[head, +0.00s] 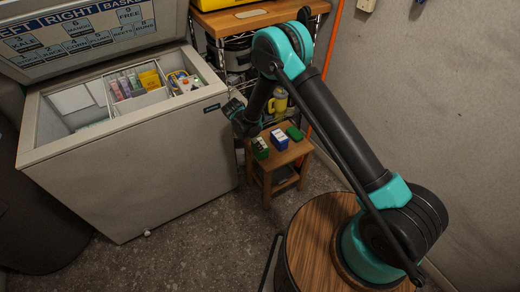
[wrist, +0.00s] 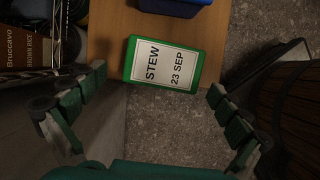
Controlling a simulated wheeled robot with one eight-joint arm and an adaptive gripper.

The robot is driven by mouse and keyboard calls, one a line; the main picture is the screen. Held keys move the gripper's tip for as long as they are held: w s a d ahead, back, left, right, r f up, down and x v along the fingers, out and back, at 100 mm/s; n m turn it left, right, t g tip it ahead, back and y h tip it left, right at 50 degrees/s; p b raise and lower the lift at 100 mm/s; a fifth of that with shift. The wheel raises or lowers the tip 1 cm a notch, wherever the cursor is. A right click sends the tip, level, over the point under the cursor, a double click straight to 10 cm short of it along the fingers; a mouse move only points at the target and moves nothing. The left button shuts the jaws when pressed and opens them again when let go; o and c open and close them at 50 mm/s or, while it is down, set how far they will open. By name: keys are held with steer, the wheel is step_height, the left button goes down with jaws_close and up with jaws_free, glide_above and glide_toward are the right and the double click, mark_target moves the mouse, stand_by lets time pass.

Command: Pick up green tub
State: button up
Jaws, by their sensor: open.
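A green tub (head: 260,148) stands near the left edge of a small wooden stool (head: 267,163). In the wrist view the green tub (wrist: 165,64) shows from above, with a white label reading "STEW 23 SEP", near the edge of the wood. My gripper (wrist: 157,80) is open and empty, one finger to each side of the tub in the picture, apart from it. In the head view my gripper (head: 243,120) hangs beside the freezer, above and left of the tub; its fingertips are hard to make out there.
A blue tub (head: 279,139) stands close beside the green one, with another green item (head: 294,133) farther right on the stool. The open chest freezer (head: 140,165) is close on the left. A wire rack (head: 240,60) stands behind; the wall is right.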

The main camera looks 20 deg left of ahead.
steer(key=shift+x, duration=2.65)
steer(key=shift+s+d, duration=0.1)
steer(key=shift+d, duration=0.05)
steer(key=shift+c, duration=0.6)
steer(key=c, duration=1.2)
